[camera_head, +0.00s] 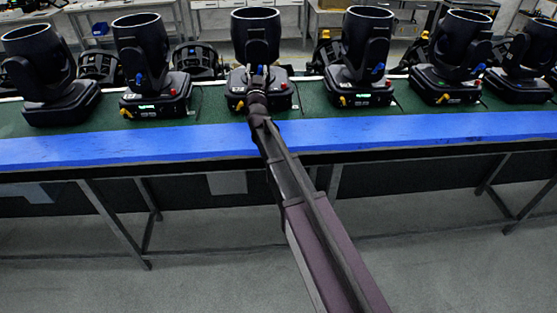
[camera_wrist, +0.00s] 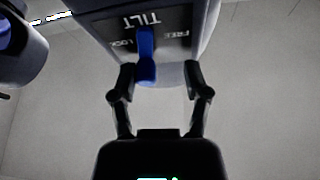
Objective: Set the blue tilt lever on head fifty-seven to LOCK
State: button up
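The moving head (camera_head: 256,35) in front of my gripper stands third from the left, a black can on a black base; its number is too small to read. Its blue tilt lever (camera_wrist: 147,55) shows in the wrist view on a dark plate marked TILT, with LOCK on the picture's left and FREE on the right. The lever points down the picture, between the words. My gripper (camera_wrist: 162,80) is open, its fingers on either side of the lever's tip. The lever is close to the left finger, and I cannot tell whether they touch. A wider gap lies on the right.
Similar heads stand in a row on the green bench top (camera_head: 215,115), including one to the left (camera_head: 143,45) and one to the right (camera_head: 367,45). Yellow levers show on their bases. A blue strip (camera_head: 400,132) runs along the bench's front edge. The floor before it is clear.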

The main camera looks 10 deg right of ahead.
jog(key=n+y, duration=0.1)
jog(key=n, duration=0.1)
jog(key=a+n+y, duration=0.1)
jog(key=n, duration=0.2)
jog(key=shift+f+y, duration=0.2)
jog(key=shift+y, duration=0.2)
jog(key=shift+s+f+n, duration=0.15)
jog(key=shift+s+n, duration=0.05)
jog(key=shift+n, duration=0.3)
jog(key=b+v, duration=0.5)
jog(key=v, duration=0.9)
jog(key=s+d+f+g+p, duration=0.1)
jog(key=s+d+f+g, duration=0.1)
jog(key=s+f+g, duration=0.2)
jog(key=s+d+f+g+y+p, duration=0.1)
jog(key=s+d+f+g, duration=0.2)
jog(key=f+g, duration=0.5)
jog(key=shift+s+d+f+g, duration=0.2)
jog(key=shift+s+f+g, duration=0.4)
jog(key=shift+f, duration=1.4)
jog(key=shift+s, duration=0.15)
